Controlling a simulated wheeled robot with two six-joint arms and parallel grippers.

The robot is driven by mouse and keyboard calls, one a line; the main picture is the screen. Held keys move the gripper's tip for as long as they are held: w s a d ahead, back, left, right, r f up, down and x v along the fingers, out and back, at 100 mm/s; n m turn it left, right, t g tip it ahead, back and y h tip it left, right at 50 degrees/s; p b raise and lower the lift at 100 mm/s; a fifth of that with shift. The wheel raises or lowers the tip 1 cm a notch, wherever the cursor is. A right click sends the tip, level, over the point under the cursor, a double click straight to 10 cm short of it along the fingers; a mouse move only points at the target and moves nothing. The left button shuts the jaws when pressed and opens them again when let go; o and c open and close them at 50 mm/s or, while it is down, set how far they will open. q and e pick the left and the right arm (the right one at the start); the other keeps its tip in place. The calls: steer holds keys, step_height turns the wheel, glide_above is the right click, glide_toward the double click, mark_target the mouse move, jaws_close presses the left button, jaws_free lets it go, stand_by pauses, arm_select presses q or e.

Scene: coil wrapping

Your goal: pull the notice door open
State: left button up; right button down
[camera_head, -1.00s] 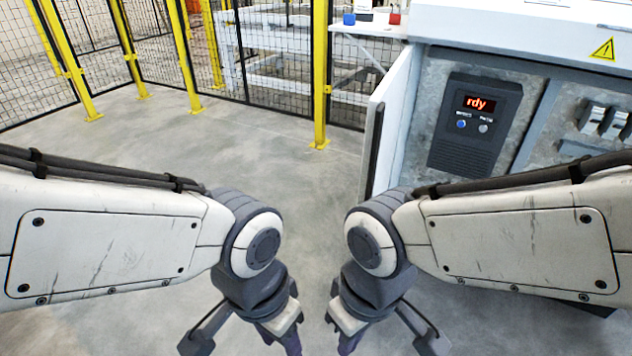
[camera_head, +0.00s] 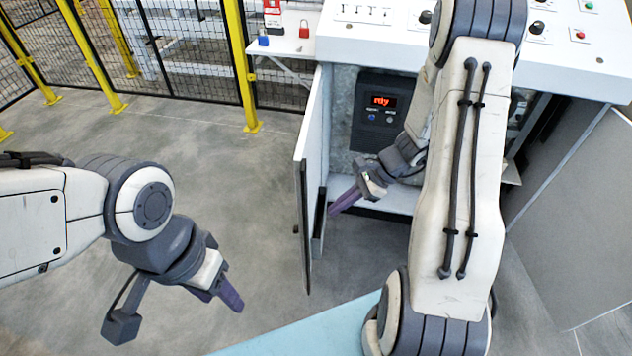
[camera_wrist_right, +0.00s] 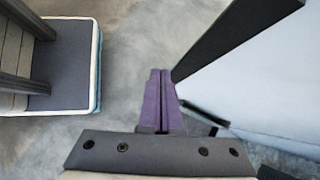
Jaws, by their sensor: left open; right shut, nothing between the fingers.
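A cabinet door (camera_head: 313,165) stands swung out from the left side of the cabinet, with a pale inner face and a dark edge. A second grey door (camera_head: 575,215) stands swung out on the right. No notice is legible on either, so I cannot tell which is the notice door. My right gripper (camera_head: 343,203) is shut and empty, just right of the left door's inner face. In the right wrist view its purple fingers (camera_wrist_right: 161,100) lie together beside a pale panel (camera_wrist_right: 265,85) with a dark edge. My left gripper (camera_head: 228,290) is open and empty over the floor.
The open cabinet holds a dark unit (camera_head: 382,110) with a lit "rdy" display. A white control top (camera_head: 375,45) overhangs it. A small side table (camera_head: 285,48) holds a blue and a red padlock. Yellow fence posts (camera_head: 241,70) stand behind. Floor at left is clear.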

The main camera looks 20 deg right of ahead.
steer(key=d+m+t+p, duration=0.2)
steer(key=d+m+p, duration=0.1)
steer(key=d+m, duration=0.25)
arm_select(q)
steer(key=shift+r, duration=2.45)
arm_select(e)
glide_toward(306, 215)
steer(key=shift+n, duration=0.35)
steer(key=shift+d+f+x, duration=0.1)
steer(key=shift+d+x, duration=0.05)
steer(key=shift+x, duration=1.45)
steer(key=shift+d+f+x, duration=0.1)
steer(key=shift+f+x, duration=0.05)
steer(key=shift+x, duration=1.45)
